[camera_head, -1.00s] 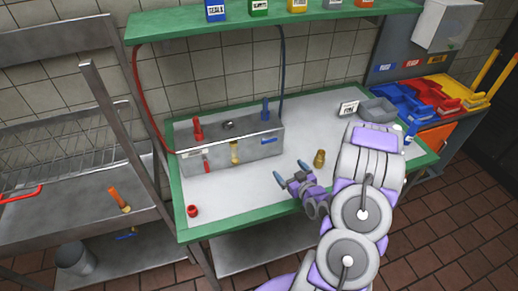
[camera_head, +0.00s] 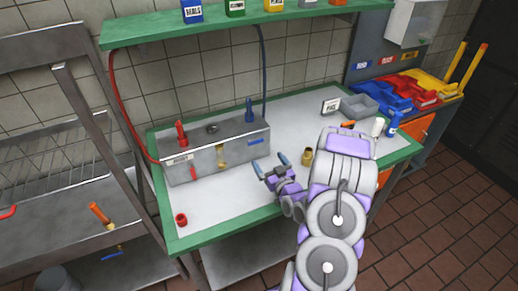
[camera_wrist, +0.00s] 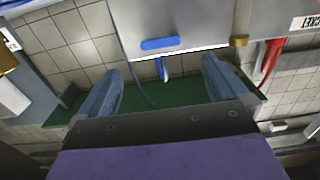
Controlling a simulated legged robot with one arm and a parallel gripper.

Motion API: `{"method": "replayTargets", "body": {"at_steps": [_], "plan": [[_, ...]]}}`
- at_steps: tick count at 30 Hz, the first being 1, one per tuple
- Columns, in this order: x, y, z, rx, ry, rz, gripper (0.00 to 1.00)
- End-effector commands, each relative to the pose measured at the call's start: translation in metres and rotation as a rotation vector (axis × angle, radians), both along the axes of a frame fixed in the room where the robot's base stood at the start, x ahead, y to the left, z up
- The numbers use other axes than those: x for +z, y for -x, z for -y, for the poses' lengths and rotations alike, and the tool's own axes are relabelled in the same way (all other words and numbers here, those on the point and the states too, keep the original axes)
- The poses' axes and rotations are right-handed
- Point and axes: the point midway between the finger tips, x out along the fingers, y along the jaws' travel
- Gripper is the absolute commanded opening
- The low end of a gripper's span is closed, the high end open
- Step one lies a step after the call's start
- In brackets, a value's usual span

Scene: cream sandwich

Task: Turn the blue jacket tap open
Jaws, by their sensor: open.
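The blue tap lever (camera_head: 255,141) lies flat and level on the front face of the metal jacket box (camera_head: 205,155), near its right end. The lever also shows in the wrist view (camera_wrist: 160,43), ahead of the fingers and roughly between their lines. My gripper (camera_head: 270,163) is open and empty, in front of the box's right end and a little apart from the lever. Its two blue fingers stand wide apart in the wrist view (camera_wrist: 162,72). An upright blue fitting (camera_head: 249,112) stands on the box top, with a dark blue hose (camera_head: 263,70) near it.
A red lever (camera_head: 193,172) and a brass fitting (camera_head: 221,157) are on the box front. A brass piece (camera_head: 307,156) stands right of my gripper. A red cap (camera_head: 181,219) lies at the bench's front left. Blue and white bottles (camera_head: 393,124) stand at the right.

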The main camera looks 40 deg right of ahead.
Motion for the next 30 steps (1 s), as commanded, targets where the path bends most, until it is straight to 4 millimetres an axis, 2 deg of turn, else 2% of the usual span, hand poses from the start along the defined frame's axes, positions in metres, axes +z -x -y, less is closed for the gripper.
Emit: {"method": "replayTargets", "body": {"at_steps": [9,15,21,30], "plan": [[-0.002,-0.056,0.023,0.001,-0.003,0.004,1.00],[-0.002,-0.084,0.029,0.000,-0.005,0.002,1.00],[0.000,-0.099,0.027,0.000,0.000,-0.001,1.00],[-0.002,-0.101,0.032,-0.001,-0.007,-0.002,1.00]]}}
